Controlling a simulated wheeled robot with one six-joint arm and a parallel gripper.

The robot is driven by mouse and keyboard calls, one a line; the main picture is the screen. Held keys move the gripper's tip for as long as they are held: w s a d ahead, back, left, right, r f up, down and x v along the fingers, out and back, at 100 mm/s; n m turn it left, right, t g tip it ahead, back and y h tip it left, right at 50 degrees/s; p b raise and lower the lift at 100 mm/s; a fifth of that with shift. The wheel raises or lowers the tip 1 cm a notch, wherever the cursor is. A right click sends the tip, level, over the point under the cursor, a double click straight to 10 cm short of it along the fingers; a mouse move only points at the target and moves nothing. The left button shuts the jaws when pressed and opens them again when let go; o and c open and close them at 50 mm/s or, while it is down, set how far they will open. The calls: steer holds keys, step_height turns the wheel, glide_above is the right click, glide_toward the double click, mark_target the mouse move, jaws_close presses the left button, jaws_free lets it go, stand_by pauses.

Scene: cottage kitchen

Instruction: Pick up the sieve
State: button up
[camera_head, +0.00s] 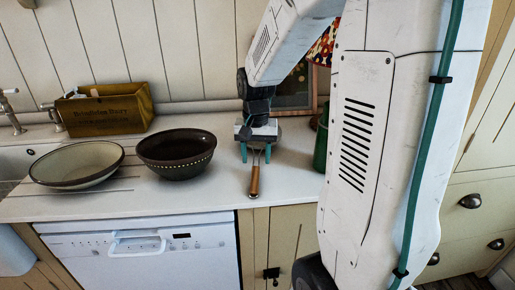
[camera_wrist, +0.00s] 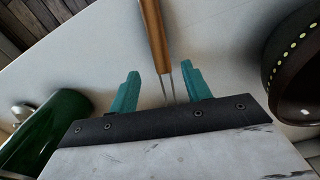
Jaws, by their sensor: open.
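The sieve (camera_head: 254,180) lies on the white counter with its wooden handle pointing to the front edge. Its handle (camera_wrist: 155,38) also shows in the wrist view, with two thin metal rods running down between my fingers. The sieve's bowl is hidden behind my gripper. My gripper (camera_head: 256,153) is open above the counter, its teal fingers on either side of the rods. In the wrist view my gripper (camera_wrist: 162,90) has a gap on both sides of the rods. I cannot tell how high the fingertips are above the counter.
A dark bowl with a dotted rim (camera_head: 177,153) stands left of my gripper, with a pale bowl (camera_head: 77,165) further left. A green bottle (camera_wrist: 50,135) stands on the other side, close by. A wooden box (camera_head: 105,110) and a frame (camera_head: 296,90) are behind.

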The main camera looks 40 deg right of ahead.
mark_target(255, 170)
steer(key=shift+w+f, duration=0.15)
steer(key=shift+f, duration=2.25)
steer(key=shift+c, duration=0.3)
steer(key=c, duration=1)
